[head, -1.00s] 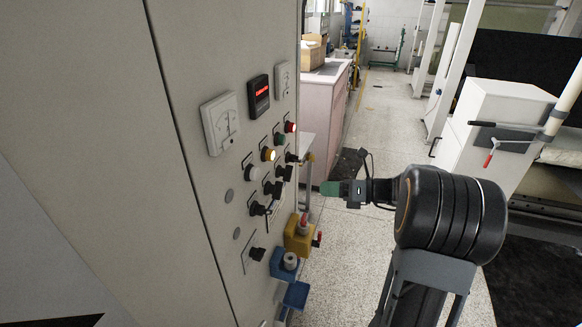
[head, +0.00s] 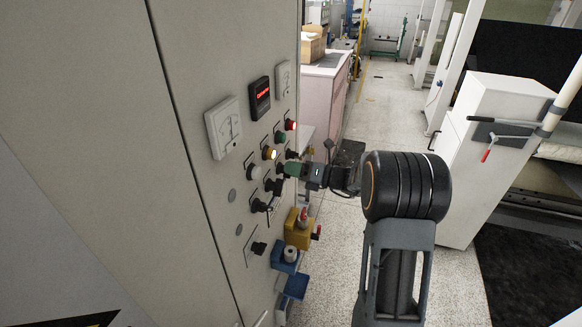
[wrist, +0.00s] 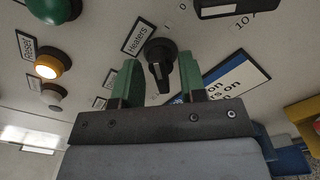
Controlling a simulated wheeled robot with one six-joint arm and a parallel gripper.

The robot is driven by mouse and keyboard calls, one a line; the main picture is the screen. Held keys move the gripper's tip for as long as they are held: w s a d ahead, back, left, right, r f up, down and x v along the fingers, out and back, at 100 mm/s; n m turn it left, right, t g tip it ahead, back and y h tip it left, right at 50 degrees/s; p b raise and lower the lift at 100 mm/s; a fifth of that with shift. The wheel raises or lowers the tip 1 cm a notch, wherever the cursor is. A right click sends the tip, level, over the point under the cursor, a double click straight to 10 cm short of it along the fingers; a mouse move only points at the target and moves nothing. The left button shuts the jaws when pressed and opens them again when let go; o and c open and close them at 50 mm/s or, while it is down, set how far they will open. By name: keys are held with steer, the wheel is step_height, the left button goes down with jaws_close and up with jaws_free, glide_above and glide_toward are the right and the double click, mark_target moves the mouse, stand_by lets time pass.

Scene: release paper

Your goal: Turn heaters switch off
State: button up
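The heaters switch (wrist: 158,48) is a black rotary knob in the wrist view, beside a label reading "Heaters" (wrist: 139,36). Its raised handle points down toward my gripper in that view. My gripper (wrist: 159,59) has two green fingers, spread apart, one on each side of the knob. Gaps show between the fingers and the knob, so nothing is gripped. In the head view my gripper (head: 287,170) is at the grey panel, among the upper black knobs. It partly hides the switches there.
The grey cabinet (head: 190,55) carries two gauges, a red display (head: 260,96), lamps and several other knobs. A yellow box (head: 298,229) and blue boxes (head: 285,259) stick out below my gripper. A white cabinet (head: 490,150) stands at right. The floor between is open.

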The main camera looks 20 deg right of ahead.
steer(key=shift+w+a, duration=0.25)
steer(key=shift+a, duration=0.15)
steer(key=shift+c, duration=0.4)
steer(key=c, duration=0.6)
